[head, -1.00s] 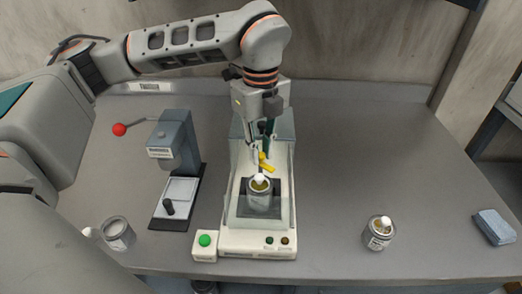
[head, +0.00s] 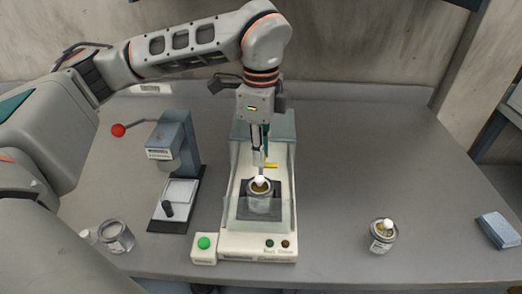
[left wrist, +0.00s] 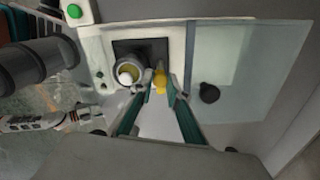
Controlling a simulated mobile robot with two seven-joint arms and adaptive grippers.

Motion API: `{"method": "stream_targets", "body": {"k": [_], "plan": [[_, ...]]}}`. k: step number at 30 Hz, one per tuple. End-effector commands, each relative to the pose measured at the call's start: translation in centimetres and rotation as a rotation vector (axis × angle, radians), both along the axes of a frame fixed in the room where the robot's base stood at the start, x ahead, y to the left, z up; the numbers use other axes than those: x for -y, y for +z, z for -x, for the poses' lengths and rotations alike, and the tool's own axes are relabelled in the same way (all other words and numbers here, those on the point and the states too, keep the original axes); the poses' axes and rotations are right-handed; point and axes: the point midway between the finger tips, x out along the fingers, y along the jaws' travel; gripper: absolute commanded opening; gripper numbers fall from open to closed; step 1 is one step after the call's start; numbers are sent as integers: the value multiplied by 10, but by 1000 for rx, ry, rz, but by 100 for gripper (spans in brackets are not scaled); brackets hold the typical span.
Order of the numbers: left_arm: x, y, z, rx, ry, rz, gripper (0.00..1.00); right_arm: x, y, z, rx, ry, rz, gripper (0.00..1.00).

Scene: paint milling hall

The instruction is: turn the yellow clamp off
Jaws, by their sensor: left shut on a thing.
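The yellow clamp (head: 271,165) is a small yellow lever on the white machine (head: 258,240), just behind the open can (head: 260,200) in its bay. It also shows in the left wrist view (left wrist: 160,78). My left gripper (head: 259,163) comes down from above, and its fingertips are shut on the clamp. In the left wrist view, the green-sided fingers (left wrist: 158,92) reach the clamp from both sides. The fingers partly hide it in the head view. The can holds a yellowish content and a white rounded piece. My right gripper is not in view.
A grey press (head: 178,150) with a red-knobbed lever stands to the left. A green button box (head: 204,248) sits at the machine's front left. Cans stand at the left (head: 117,237) and right (head: 382,237). A blue sponge (head: 497,229) lies far right. Clear panels flank the bay.

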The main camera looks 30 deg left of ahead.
Motion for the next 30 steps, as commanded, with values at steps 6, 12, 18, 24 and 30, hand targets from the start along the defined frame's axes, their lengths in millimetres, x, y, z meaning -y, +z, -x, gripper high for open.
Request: {"method": "stream_targets", "body": {"k": [6,12,18,24,30], "plan": [[0,2,-1,6,17,1,0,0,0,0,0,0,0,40],[0,2,-1,6,17,2,0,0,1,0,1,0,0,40],[0,2,-1,6,16,1,33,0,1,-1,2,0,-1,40],[0,1,-1,4,15,0,33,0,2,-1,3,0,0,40],[0,0,-1,3,15,0,33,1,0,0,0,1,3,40]]}}
